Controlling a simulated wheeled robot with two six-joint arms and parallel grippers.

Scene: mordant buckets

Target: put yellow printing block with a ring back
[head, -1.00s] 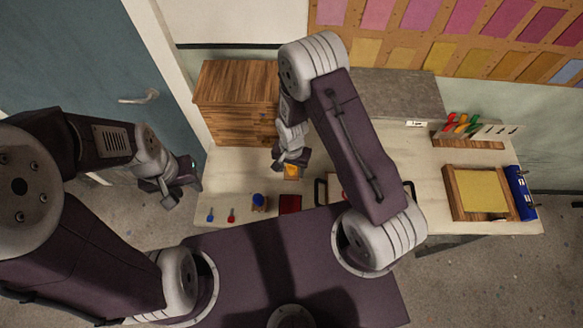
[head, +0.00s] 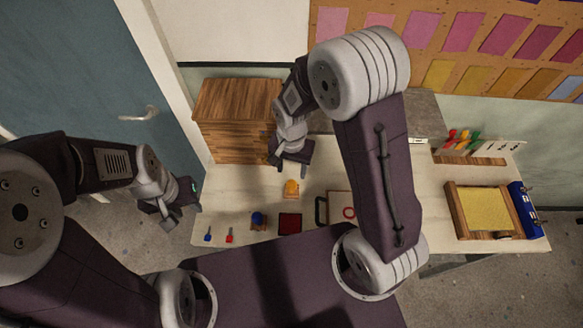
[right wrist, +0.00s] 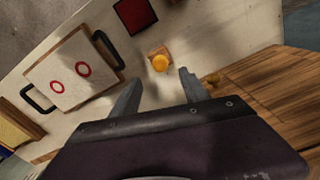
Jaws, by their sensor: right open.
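The yellow printing block (head: 291,188) stands on the pale table, in front of the wooden drawer cabinet; its rounded yellow knob on a wooden base also shows in the right wrist view (right wrist: 159,61). The ring mark on it is not visible. My right gripper (head: 290,160) is open and empty behind the block, close to the cabinet. In the right wrist view its two fingers (right wrist: 158,90) are spread, and the block lies beyond the tips, apart from them. My left gripper (head: 176,212) hangs off the table's left end; its jaws are unclear.
A blue-knobbed block (head: 257,219), a dark red pad (head: 290,223) and small blue and red tools lie near the front edge. A board with red rings (right wrist: 58,87) has black handles. The wooden cabinet (head: 235,120) stands close to my right gripper; a yellow framed screen (head: 487,210) is at right.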

